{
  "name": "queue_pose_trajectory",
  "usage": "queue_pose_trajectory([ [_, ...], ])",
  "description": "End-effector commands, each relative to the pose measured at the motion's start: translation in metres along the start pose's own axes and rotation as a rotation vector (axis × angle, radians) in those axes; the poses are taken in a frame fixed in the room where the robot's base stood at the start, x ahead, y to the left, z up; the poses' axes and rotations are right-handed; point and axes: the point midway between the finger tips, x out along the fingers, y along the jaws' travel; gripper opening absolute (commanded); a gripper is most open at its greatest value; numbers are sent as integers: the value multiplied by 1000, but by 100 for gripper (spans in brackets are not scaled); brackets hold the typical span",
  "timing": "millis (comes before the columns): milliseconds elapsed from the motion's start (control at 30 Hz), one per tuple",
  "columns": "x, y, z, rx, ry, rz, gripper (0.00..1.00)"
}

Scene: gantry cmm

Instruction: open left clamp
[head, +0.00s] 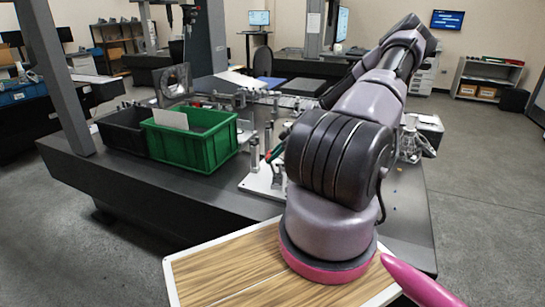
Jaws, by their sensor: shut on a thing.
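A light fixture plate (262,183) lies on the dark table, just left of my arm. Upright metal posts (254,150) stand on it. My arm covers the right part of the plate, so any other clamp there is hidden. I cannot tell whether the clamp is open or closed. My gripper cannot be made out; my arm rises in front of the fixture and hides what is behind it.
A green bin (190,150) and a black bin (123,130) stand on the table's left part. A silvery device (410,143) stands right of my arm, beside a white box (432,124). Grey gantry columns rise behind and at left. Floor at right is clear.

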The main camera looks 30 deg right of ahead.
Motion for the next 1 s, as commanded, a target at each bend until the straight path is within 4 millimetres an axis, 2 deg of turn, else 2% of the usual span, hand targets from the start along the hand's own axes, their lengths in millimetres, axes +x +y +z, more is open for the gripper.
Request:
queue_pose_trajectory([
  [100,0,1,2,1,-2,2,0],
  [133,0,1,2,1,-2,2,56],
  [200,0,1,2,1,-2,2,82],
  [500,-1,0,1,1,-2,1,82],
  [633,-9,1,2,1,-2,3,82],
  [1000,-80,1,2,3,-3,5,82],
])
